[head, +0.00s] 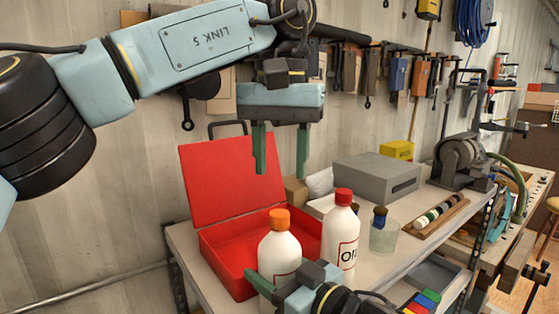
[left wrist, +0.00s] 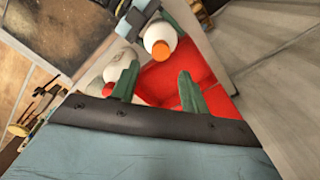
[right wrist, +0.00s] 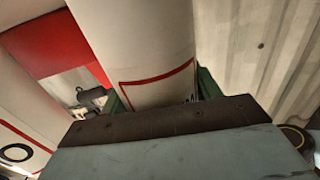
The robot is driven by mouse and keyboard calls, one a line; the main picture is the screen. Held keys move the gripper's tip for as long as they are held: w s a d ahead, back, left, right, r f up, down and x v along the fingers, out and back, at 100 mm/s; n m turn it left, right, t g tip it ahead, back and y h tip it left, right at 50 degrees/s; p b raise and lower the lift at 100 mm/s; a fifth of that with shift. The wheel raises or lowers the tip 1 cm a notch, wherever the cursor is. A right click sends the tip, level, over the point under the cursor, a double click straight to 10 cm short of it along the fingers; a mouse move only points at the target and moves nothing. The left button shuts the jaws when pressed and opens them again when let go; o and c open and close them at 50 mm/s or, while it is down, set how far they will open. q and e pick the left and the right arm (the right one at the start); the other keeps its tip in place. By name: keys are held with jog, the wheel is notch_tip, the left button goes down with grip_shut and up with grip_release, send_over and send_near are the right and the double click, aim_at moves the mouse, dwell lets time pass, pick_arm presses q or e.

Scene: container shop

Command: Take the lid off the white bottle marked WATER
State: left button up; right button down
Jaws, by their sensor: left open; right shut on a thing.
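A white bottle (head: 279,252) with an orange lid (head: 279,219) stands upright on the bench; its lid also shows in the left wrist view (left wrist: 160,48). My right gripper (head: 292,280) is shut around its body, with a finger on each side in the right wrist view (right wrist: 160,92). Its red-framed label is mostly hidden, so I cannot read the word. A second white bottle (head: 340,240) with a red lid (head: 343,196) and a label starting "OI" stands beside it. My left gripper (head: 282,170) is open and empty, pointing down above the orange lid, not touching it.
An open red box (head: 215,250) stands just behind the bottles, its raised lid (head: 225,178) at the left. A glass jar with a brush (head: 383,236), a grey box (head: 375,178) and a wooden rack (head: 440,214) are to the right. Tools hang on the wall.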

aim_at(279, 213)
pick_arm(q)
jog(key=shift+m, duration=1.1)
jog(key=shift+a+f+m, duration=0.1)
jog(key=shift+f+m, duration=0.2)
jog(key=shift+m, duration=0.1)
notch_tip(279, 213, down, 7)
jog(key=shift+f, duration=0.2)
jog(key=shift+c, duration=0.5)
